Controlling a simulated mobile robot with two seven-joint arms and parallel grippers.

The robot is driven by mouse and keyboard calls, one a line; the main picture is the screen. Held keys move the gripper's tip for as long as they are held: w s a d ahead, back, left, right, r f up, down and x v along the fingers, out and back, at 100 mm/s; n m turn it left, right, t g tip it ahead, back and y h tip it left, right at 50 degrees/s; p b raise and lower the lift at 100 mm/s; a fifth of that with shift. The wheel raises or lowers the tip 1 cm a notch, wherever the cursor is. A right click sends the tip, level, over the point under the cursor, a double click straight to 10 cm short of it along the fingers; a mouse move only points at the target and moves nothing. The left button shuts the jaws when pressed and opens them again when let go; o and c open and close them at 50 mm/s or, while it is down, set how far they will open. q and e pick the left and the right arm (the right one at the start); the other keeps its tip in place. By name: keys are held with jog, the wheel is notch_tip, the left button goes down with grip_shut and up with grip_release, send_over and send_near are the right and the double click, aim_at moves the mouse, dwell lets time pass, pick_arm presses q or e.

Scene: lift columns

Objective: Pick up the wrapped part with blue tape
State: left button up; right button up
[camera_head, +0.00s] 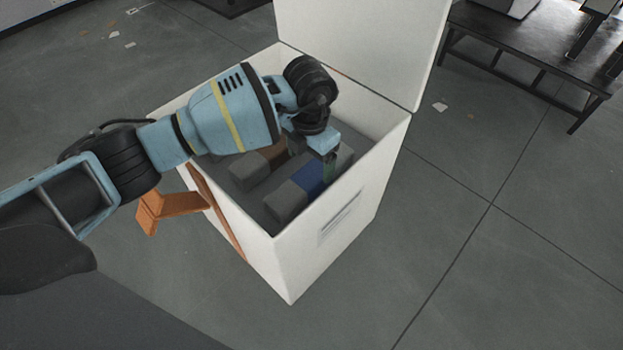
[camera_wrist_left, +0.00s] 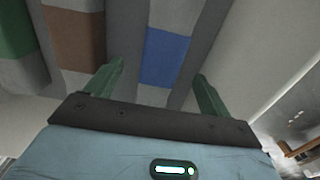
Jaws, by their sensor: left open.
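The wrapped part with blue tape (camera_head: 309,178) is a long grey bundle with a blue band, lying in the white box (camera_head: 300,255). In the left wrist view its blue band (camera_wrist_left: 167,57) shows between the two green fingers. My left gripper (camera_head: 327,168) reaches down into the box over this part. The left gripper (camera_wrist_left: 160,85) is open, with one finger on each side of the part; I cannot tell if they touch it. A part with brown tape (camera_head: 272,154) lies to its left, partly hidden by my arm. My right gripper is not in view.
A part with green tape (camera_wrist_left: 15,30) lies beyond the brown one in the wrist view. The box lid (camera_head: 365,45) stands open at the back. An orange bracket (camera_head: 170,207) is at the box's left side. A dark table (camera_head: 530,60) stands at the far right.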

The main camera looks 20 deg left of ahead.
aim_at(311, 173)
pick_arm(q)
notch_tip(311, 173, down, 5)
jog(key=b, duration=0.2)
jog(key=shift+d+f+b, duration=0.15)
jog(key=shift+b, duration=0.25)
jog(key=c, duration=1.4)
jog(key=shift+c, duration=0.4)
